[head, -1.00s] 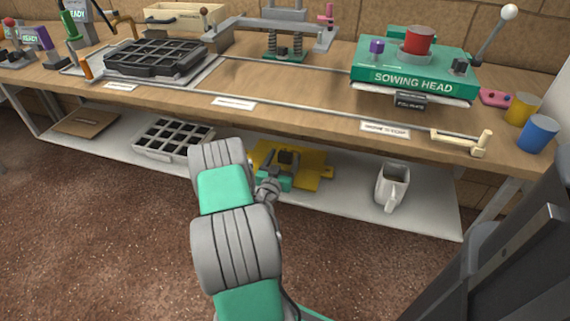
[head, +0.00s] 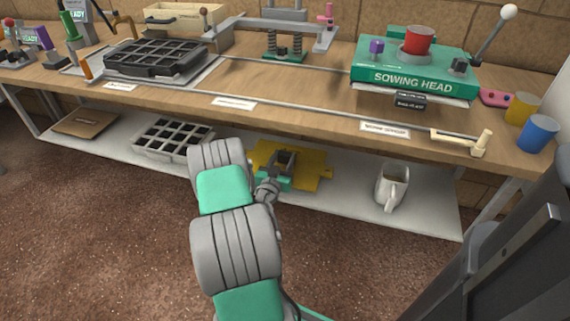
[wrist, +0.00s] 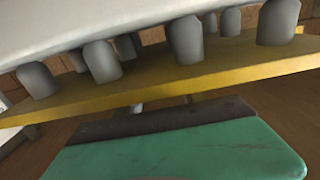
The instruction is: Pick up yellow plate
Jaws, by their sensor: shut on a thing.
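The yellow plate (head: 312,160) is at the low white shelf under the bench, in the middle of the head view. My gripper (head: 283,162) is over its middle, and its green body hides part of the plate. In the wrist view the yellow plate (wrist: 190,77) crosses the picture as a slanted slab with several grey pegs on one face, between it and a white surface. My gripper's green body and dark edge (wrist: 160,122) lie close to the plate. It is shut on the plate; the exact contact is hard to see. I cannot tell whether the plate is clear of the shelf.
A pale tray with dark cells (head: 172,138) is to the left. The wooden bench top (head: 280,95) overhangs the shelf, with the green sowing head (head: 415,68) on it.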

